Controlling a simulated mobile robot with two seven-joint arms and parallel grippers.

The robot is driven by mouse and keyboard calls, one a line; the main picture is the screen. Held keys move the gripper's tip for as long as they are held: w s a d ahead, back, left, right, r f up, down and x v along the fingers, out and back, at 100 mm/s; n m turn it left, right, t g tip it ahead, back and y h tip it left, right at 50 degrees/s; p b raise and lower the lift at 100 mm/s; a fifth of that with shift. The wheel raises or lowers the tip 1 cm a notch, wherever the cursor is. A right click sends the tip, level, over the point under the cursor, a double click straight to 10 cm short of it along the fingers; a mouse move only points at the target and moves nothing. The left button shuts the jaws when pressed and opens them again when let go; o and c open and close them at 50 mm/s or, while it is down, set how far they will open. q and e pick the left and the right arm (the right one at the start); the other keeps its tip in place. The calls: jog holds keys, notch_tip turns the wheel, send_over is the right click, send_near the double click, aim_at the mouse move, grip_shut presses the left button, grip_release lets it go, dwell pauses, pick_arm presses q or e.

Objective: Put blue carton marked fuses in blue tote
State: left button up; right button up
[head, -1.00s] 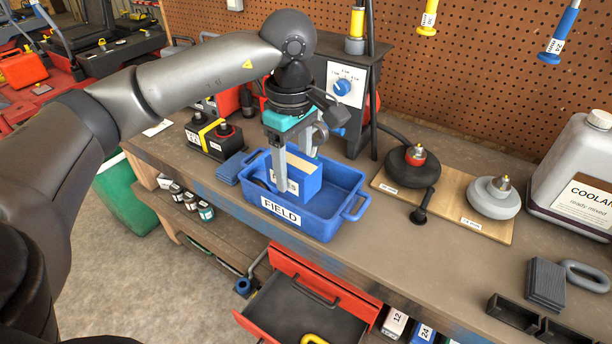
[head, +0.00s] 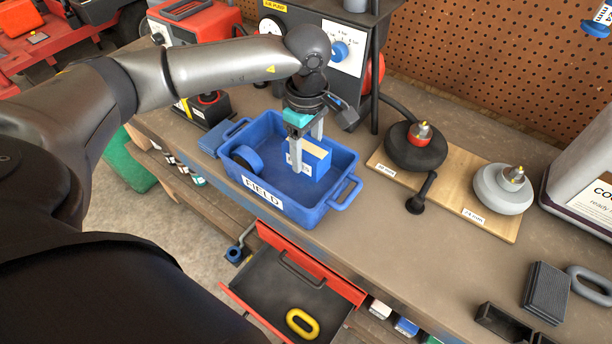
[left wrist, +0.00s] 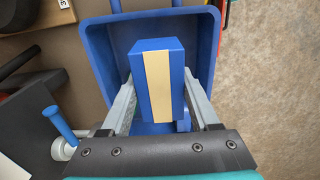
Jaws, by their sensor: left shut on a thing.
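The blue carton (head: 316,161) has a tan strip on top and a white label too small to read clearly here. My left gripper (head: 307,150) is shut on it, one finger on each side. The carton is within the outline of the blue tote (head: 283,205), which is labelled FIELD, towards its right back part. The left wrist view shows the carton (left wrist: 158,82) between the fingers with the tote wall (left wrist: 96,48) around it. I cannot tell whether the carton touches the tote floor. My right gripper is not in view.
A round blue thing (head: 246,158) lies in the tote's left end. A panel with a blue knob stands behind.

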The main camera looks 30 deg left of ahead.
aim_at(307, 146)
pick_arm(q)
notch_tip(307, 146, down, 9)
jog(key=shift+r, duration=0.1)
dwell(0.3)
jog(key=shift+b, duration=0.4)
jog(key=o, duration=1.4)
notch_tip(307, 146, up, 12)
jog(key=shift+r+p, duration=0.1)
jog(key=shift+p, duration=0.3)
